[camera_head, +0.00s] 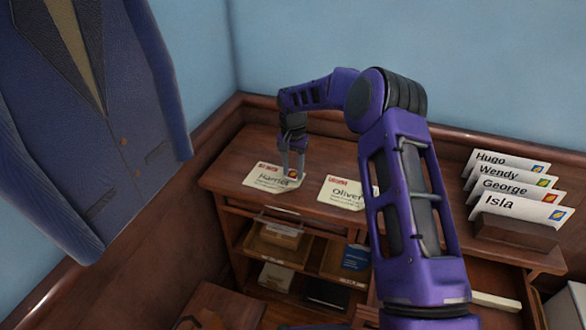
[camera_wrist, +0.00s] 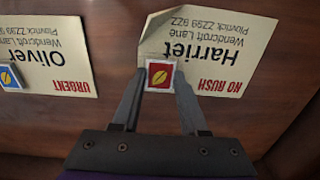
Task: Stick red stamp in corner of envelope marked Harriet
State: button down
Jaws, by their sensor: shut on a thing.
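The envelope marked Harriet (camera_head: 262,179) lies flat on the wooden desk top; in the wrist view the envelope (camera_wrist: 225,55) appears upside down, with "NO RUSH" in red. My gripper (camera_head: 293,166) is over its upper right corner, pointing down. The stamp overlaps the envelope's corner opposite "NO RUSH". I cannot tell whether it touches the paper. The red stamp (camera_head: 291,173) also shows between the fingertips in the head view.
The envelope marked Oliver (camera_head: 341,192) lies to the right, with a blue stamp (camera_wrist: 9,78) in its corner. A wooden letter rack (camera_head: 515,232) holds stamped envelopes at the right. Open compartments (camera_head: 270,250) sit below the desk top. A blue jacket (camera_head: 95,110) hangs at the left.

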aim_at(293, 174)
grip_release()
dwell(0.4)
jog(key=shift+r, duration=0.15)
jog(key=shift+r+p, duration=1.6)
jog(key=shift+r, duration=1.8)
